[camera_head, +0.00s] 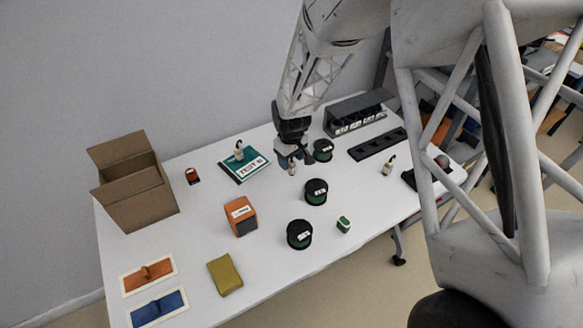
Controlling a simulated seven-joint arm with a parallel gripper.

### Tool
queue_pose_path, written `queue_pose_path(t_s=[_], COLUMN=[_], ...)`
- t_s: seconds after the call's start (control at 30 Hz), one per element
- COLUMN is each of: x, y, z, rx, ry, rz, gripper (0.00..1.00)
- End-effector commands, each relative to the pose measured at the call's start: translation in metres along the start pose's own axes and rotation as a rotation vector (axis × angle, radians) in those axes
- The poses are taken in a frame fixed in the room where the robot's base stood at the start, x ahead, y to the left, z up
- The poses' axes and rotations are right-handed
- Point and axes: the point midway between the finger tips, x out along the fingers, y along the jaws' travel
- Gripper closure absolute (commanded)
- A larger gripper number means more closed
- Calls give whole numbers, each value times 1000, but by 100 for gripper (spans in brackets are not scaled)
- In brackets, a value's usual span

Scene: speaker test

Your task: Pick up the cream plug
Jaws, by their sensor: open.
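My gripper (294,162) hangs open, fingers down, over the back middle of the white table. A small cream plug (292,169) shows just below and between its fingers. I cannot tell whether they touch it. A second cream plug-like piece with a dark top (389,164) stands apart on the right of the table. A third cream piece with a dark top (239,152) stands on the teal "TEST" board (253,172), left of my gripper.
Close to my gripper's right is a dark green-black round container (323,150); two similar ones (316,191) (299,234) stand in front. An orange box (240,217), an open cardboard box (133,190) and a black rack (358,112) also stand on the table (200,215). The front middle-right is mostly clear.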

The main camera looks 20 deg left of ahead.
Motion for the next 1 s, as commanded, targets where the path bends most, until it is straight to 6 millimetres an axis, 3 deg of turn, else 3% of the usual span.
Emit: queue_pose_path(t_s=[0.5, 1.0], x=[46, 51], y=[2, 2], z=[0, 1], rx=[0, 0], ry=[-1, 0], rz=[0, 0], gripper=[45, 45])
